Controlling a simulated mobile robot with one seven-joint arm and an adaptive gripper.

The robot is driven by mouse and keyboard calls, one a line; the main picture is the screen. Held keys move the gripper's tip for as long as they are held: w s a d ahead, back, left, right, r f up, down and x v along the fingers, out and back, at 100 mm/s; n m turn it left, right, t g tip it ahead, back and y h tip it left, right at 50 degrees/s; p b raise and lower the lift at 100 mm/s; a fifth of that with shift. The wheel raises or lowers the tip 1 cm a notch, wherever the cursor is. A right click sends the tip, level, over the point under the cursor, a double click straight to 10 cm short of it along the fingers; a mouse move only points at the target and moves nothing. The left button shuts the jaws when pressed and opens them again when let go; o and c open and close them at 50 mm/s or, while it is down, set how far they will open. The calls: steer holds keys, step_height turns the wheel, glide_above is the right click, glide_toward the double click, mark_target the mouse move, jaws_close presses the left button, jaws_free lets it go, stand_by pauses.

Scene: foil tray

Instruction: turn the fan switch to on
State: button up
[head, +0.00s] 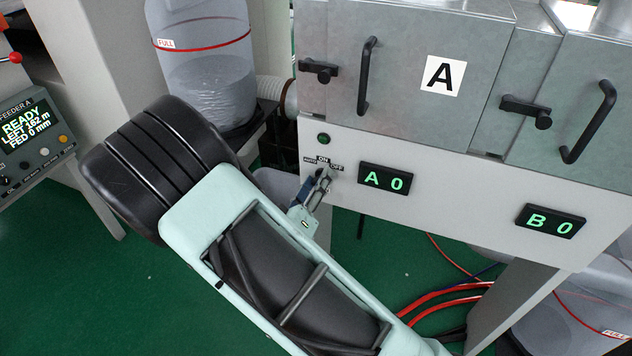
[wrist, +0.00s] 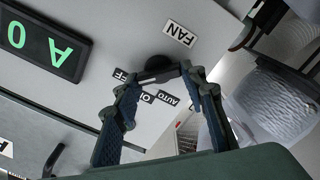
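The fan switch (wrist: 158,68) is a dark knob on the white panel, seen close up and upside down in the wrist view. The FAN label (wrist: 179,33) is on one side of it; the OFF, ON and AUTO labels (wrist: 147,97) are on the other. My gripper (wrist: 160,76) has one fingertip at each side of the knob. I cannot tell whether both fingertips press on it. In the head view my gripper (head: 320,182) reaches the panel just under the labels and hides most of the knob. Which label the knob points to is unclear.
A green lamp (head: 323,139) sits above the switch. The A display (head: 385,179) is close on the right and the B display (head: 550,221) farther right. A clear container (head: 208,70) stands behind my arm. Red hoses (head: 445,297) run below the panel.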

steer(key=c, duration=0.6)
steer(key=shift+m, duration=0.3)
steer(key=shift+s+d+m+b, duration=0.1)
steer(key=shift+m+b, duration=1.3)
steer(key=shift+m, duration=0.65)
steer(key=shift+d+m+b, duration=0.1)
steer(key=shift+m+b, duration=1.3)
steer(key=shift+m, duration=0.65)
steer(key=o, duration=1.2)
